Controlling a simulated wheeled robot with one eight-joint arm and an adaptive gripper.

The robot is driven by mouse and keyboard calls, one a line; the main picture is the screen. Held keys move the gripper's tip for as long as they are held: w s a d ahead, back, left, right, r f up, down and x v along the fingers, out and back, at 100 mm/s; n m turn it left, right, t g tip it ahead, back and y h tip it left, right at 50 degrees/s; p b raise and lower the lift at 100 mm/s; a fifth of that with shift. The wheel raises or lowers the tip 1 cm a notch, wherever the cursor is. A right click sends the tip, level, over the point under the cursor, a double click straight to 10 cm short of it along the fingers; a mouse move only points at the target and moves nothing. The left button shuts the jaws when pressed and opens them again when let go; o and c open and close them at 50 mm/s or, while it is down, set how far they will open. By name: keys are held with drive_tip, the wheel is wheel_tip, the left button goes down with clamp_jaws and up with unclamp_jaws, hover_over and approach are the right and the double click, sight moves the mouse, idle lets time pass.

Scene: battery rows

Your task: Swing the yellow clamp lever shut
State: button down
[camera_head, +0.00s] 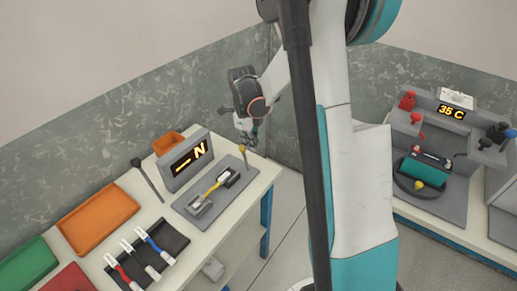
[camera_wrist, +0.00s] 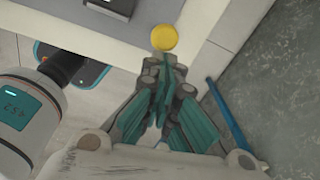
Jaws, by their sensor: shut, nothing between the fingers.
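The clamp fixture sits on a grey plate (camera_head: 186,211) on the left bench. A yellow bar (camera_head: 212,189) runs along it between a grey block (camera_head: 200,206) and a dark block (camera_head: 231,176). A small upright yellow piece (camera_head: 243,149) stands at the plate's far right end, under my gripper. In the wrist view a round yellow knob (camera_wrist: 164,38) shows just beyond my fingertips. I cannot tell whether they touch it. My gripper (camera_head: 247,137) is shut and empty, and its teal fingers (camera_wrist: 160,85) show in the wrist view.
A display reading "— N" (camera_head: 189,159) stands behind the plate. A black tray (camera_head: 139,279) with several tools and orange (camera_head: 99,217), green (camera_head: 28,265) and red bins (camera_head: 68,279) lie left.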

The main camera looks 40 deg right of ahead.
drive_tip(key=w, duration=0.1)
drive_tip(key=w+a, duration=0.1)
drive_tip(key=w, duration=0.2)
drive_tip(key=shift+a+f, duration=0.2)
drive_tip(key=shift+a, duration=0.05)
drive_tip(key=shift+w+a+f, duration=0.25)
drive_tip(key=shift+w, duration=0.45)
drive_tip(key=shift+w+a+f, duration=0.2)
drive_tip(key=shift+w+a, duration=0.05)
drive_tip(key=shift+w, duration=0.4)
